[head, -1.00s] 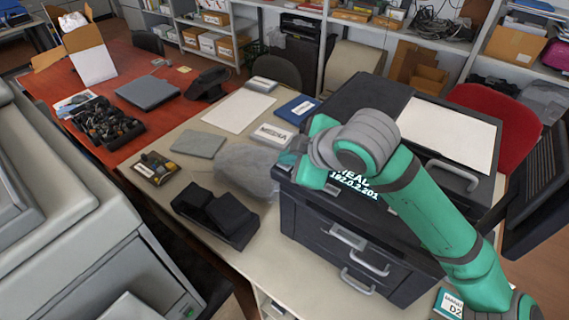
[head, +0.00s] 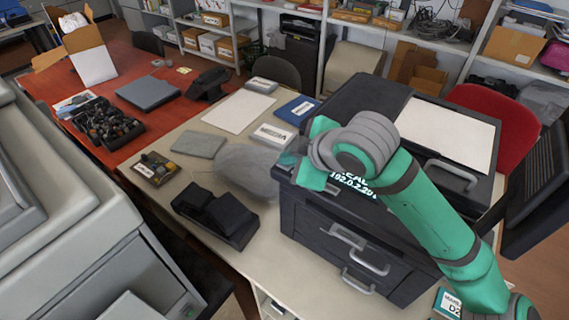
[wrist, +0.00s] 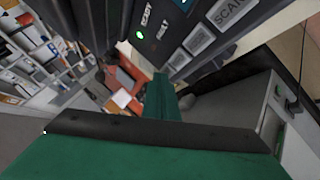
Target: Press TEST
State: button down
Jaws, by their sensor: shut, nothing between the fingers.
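The black printer (head: 335,240) stands on the table with its lit display (head: 352,188) partly covered by my arm. In the wrist view its front panel (wrist: 165,25) shows a lit green light (wrist: 140,35) by the READY and FAULT labels. Beside them is a row of pale keys (wrist: 200,40), with SCAN readable on one. I cannot make out a key marked TEST. My gripper (wrist: 160,82) is shut and empty, close to the panel in the wrist view. In the head view my gripper (head: 305,172) is over the printer's front left corner. Contact with a key cannot be seen.
A clear plastic bag (head: 245,170) and a black two-part object (head: 215,215) lie left of the printer. A white labelled box (head: 272,135) is behind the bag. A dark monitor (head: 540,190) stands at the right. Bare tabletop shows in front of the black object.

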aim_at(287, 167)
jog(key=shift+a+f, duration=0.35)
jog(key=shift+r, duration=0.75)
jog(key=shift+r, duration=0.1)
jog(key=shift+w+r, duration=0.2)
jog(key=shift+r, duration=0.7)
jog(key=r, duration=0.2)
jog(key=shift+s+d+r, duration=0.15)
jog(key=shift+d+r, duration=0.05)
jog(key=shift+r, duration=0.1)
jog(key=shift+w+a+r, duration=0.1)
jog(key=shift+w+r, duration=0.1)
jog(key=shift+r, duration=0.05)
jog(key=shift+f, duration=0.2)
